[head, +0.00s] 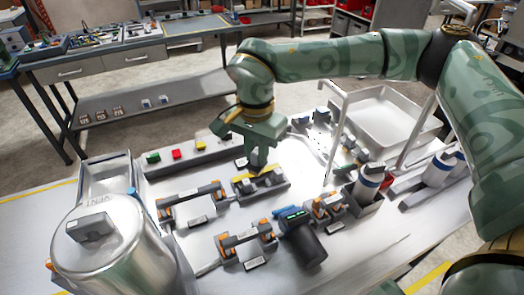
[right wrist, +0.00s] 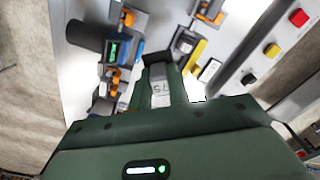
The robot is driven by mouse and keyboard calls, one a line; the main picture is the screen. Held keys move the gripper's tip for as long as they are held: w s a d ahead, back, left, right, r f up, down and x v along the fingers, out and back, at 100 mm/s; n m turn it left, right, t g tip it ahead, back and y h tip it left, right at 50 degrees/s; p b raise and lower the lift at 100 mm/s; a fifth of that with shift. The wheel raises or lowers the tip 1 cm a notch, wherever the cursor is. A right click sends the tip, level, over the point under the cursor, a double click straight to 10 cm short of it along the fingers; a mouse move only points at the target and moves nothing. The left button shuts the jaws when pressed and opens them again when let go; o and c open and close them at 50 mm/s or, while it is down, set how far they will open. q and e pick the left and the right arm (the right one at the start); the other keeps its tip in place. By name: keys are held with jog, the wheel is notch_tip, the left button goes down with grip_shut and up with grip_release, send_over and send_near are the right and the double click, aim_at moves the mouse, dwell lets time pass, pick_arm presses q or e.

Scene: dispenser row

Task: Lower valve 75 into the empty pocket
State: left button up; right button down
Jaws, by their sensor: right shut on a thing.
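My right gripper (head: 258,163) is shut on valve 75, pointing down over the dark tray with a yellow strip (head: 244,184). Valve 75 (right wrist: 160,92) is a pale grey block whose label "75" shows between the fingers of the right gripper (right wrist: 160,75) in the right wrist view. In the head view the fingers mostly hide it. Grey pieces (head: 277,177) stand in the tray. The yellow strip also shows in the right wrist view (right wrist: 195,54). The empty pocket is not clear to see, and I cannot tell the valve's height above it. My left gripper is not in view.
Dark fixtures with orange clips (head: 246,240) stand in front, beside a dark cylinder with a green display (head: 303,243). A large metal vessel (head: 112,250) is at the left. Green, red (head: 176,153) and yellow buttons line a rail behind. A white bin (head: 385,115) stands behind right.

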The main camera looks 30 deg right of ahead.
jog(key=w+d+f+m+b, duration=0.1)
jog(key=f+m, duration=0.3)
jog(key=m, duration=0.4)
jog(key=w+d+f+m+b, duration=0.2)
jog(key=f+m, duration=0.3)
jog(key=m, duration=0.3)
jog(key=w+d+f+m+b, duration=0.1)
jog(key=w+f+m+b, duration=0.2)
jog(key=m, duration=0.6)
jog(key=shift+d+f, duration=0.2)
jog(key=shift+f, duration=0.75)
jog(key=shift+s+r, duration=0.1)
jog(key=shift+r, duration=0.05)
